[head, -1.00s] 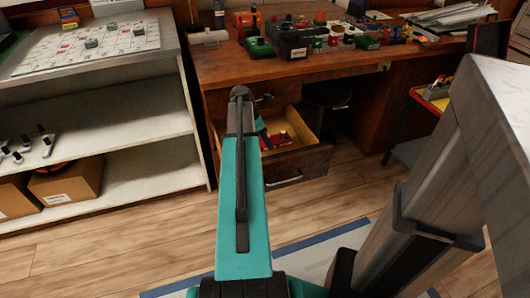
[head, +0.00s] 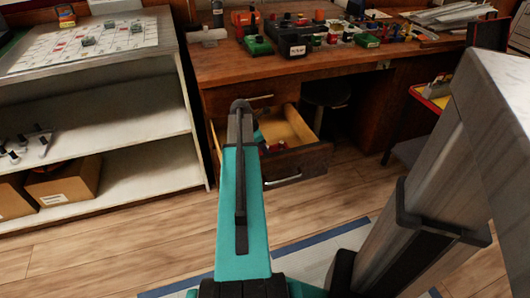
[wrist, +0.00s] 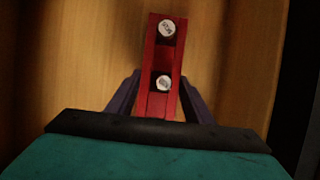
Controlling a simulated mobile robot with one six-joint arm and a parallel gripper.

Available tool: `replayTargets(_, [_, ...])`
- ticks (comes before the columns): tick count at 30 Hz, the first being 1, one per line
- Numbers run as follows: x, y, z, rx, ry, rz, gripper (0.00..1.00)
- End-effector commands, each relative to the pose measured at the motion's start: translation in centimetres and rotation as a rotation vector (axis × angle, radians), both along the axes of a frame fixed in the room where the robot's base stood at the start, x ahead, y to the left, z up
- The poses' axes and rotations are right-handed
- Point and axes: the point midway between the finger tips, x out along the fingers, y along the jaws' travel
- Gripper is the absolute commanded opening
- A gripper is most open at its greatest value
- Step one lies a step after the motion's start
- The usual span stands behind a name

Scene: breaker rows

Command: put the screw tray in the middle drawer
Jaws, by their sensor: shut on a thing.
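The red screw tray (wrist: 162,58) is long and narrow, with two round white-topped pieces in it. In the wrist view my gripper (wrist: 158,100) is shut on it, one dark finger on each side. A small part of the tray (head: 275,148) shows in the head view, inside the outline of the open drawer (head: 308,162). This drawer is pulled out below a shut top drawer (head: 235,102). Wooden drawer surfaces surround the tray in the wrist view. I cannot tell whether the tray touches the drawer bottom.
The wooden desk (head: 340,62) above the drawers carries several tools and small parts. A grey shelf unit (head: 150,120) stands close to the left. A dark stool (head: 327,95) sits under the desk. The wooden floor (head: 120,240) in front is clear.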

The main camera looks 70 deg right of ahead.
Motion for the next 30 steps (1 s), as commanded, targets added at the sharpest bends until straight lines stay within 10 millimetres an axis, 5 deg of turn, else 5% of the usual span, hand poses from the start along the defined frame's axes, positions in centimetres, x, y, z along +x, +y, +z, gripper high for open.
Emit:
replayTargets(16, [0.01, -0.02, -0.95, 0.0, 0.001, 0.001, 0.18])
replayTargets(17, [0.03, 0.01, -1.01, 0.0, 0.0, 0.001, 0.52])
replayTargets(19, [0.03, 0.01, -1.01, 0.0, 0.0, 0.001, 0.64])
replayTargets(30, [0.05, 0.02, -0.93, 0.0, 0.0, 0.001, 0.65])
